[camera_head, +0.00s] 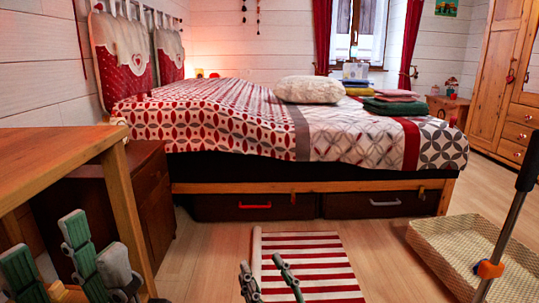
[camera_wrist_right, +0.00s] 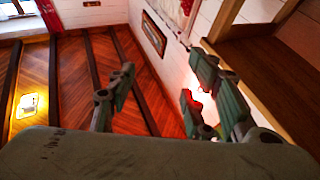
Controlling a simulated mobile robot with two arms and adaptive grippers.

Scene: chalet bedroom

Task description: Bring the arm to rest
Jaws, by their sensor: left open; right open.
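My left gripper (camera_head: 50,250) is at the lower left of the head view, with green-padded fingers spread apart and nothing between them. It is in front of the wooden table at the left; I cannot tell whether it touches it. My right gripper (camera_head: 267,274) is at the bottom centre of the head view, in front of the striped rug. Its fingertips stand apart and empty. In the right wrist view my right gripper (camera_wrist_right: 160,88) is open too, with wood-beamed ceiling and white wall beyond its fingers. Most of both arms is out of view.
A wooden table (camera_head: 50,158) is close at the left, with a dark cabinet (camera_head: 155,195) behind it. A bed (camera_head: 215,115) stands ahead. A striped rug (camera_head: 315,268) lies on the floor. A woven box (camera_head: 460,250) and a dark pole (camera_head: 512,225) are at the right.

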